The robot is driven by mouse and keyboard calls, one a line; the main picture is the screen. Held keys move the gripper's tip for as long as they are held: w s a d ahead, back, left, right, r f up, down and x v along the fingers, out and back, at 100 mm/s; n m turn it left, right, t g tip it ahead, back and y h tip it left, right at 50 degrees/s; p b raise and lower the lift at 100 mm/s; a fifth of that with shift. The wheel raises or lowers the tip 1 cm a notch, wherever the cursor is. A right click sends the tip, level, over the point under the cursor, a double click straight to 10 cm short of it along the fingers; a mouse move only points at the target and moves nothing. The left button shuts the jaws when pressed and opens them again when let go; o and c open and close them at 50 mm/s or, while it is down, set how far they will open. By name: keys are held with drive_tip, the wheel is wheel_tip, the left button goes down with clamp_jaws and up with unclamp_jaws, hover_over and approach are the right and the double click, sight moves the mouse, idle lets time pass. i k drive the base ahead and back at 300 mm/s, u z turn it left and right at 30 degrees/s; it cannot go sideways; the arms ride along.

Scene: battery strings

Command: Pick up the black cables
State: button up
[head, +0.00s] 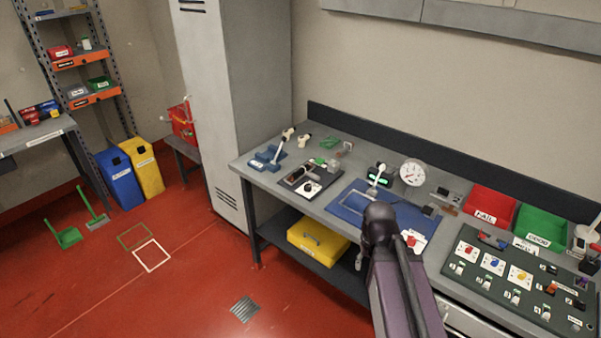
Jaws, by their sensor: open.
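I cannot single out the black cables with certainty at this size. Other small dark parts sit on the labelled dark board (497,262) at the right, among red, blue and yellow ones.
The bench (262,179) also holds a blue stand (268,159), a dark tray (296,184), a round gauge (413,172), a red bin (488,206) and a green bin (541,228). A yellow case (318,243) is on the lower shelf. The red floor at left is mostly clear.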

sight(303, 169)
drive_tip(key=u, duration=0.05)
drive_tip(key=i, duration=1)
drive_tip(key=z, duration=0.05)
